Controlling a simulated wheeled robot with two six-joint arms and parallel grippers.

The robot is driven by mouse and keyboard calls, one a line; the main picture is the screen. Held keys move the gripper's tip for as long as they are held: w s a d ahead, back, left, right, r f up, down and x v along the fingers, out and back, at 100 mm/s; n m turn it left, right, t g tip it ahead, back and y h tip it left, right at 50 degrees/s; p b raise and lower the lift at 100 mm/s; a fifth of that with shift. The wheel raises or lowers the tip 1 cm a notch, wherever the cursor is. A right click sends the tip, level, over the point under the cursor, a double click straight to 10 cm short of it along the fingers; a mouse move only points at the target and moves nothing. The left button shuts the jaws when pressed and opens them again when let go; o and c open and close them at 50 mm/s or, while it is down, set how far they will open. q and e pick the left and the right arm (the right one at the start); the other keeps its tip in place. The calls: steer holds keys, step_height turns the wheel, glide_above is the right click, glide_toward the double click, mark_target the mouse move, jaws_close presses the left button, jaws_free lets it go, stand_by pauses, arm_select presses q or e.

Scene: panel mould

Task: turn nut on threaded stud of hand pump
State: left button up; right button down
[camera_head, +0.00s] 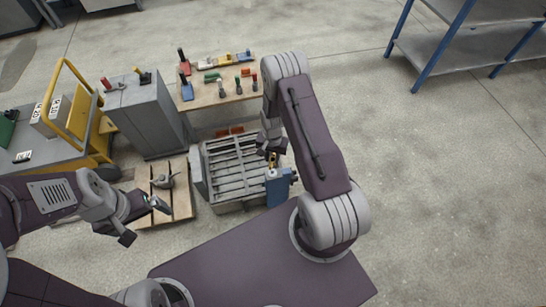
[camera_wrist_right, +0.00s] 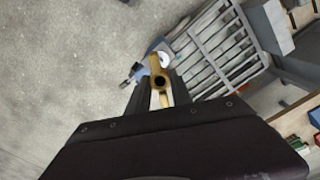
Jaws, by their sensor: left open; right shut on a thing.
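The blue hand pump (camera_head: 279,186) stands at the front right corner of the slatted grey mould; part of it also shows in the right wrist view (camera_wrist_right: 152,54). My right gripper (camera_head: 271,150) is above the pump, pointing down. In the right wrist view, its fingers (camera_wrist_right: 162,98) are shut on a brass nut (camera_wrist_right: 160,77) with a dark round hole. The nut's brass colour also shows in the head view (camera_head: 272,160), just above the pump. The threaded stud cannot be made out. My left gripper (camera_head: 143,220) is open and empty, low at the left.
The mould (camera_head: 236,165) lies beside a wooden pallet (camera_head: 181,204) with a grey object on it. Behind are a table (camera_head: 222,96) with coloured tools and a grey cabinet (camera_head: 148,120). A yellow-handled cart (camera_head: 60,150) stands left.

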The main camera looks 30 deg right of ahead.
mark_target(272, 164)
step_height(272, 164, down, 5)
steer(key=b, duration=0.4)
steer(key=shift+f, duration=0.45)
steer(key=shift+r, duration=0.1)
stand_by(1.0)
steer(key=shift+f+b, duration=1.35)
steer(key=shift+f, duration=0.55)
steer(key=c, duration=1.1)
jaws_free()
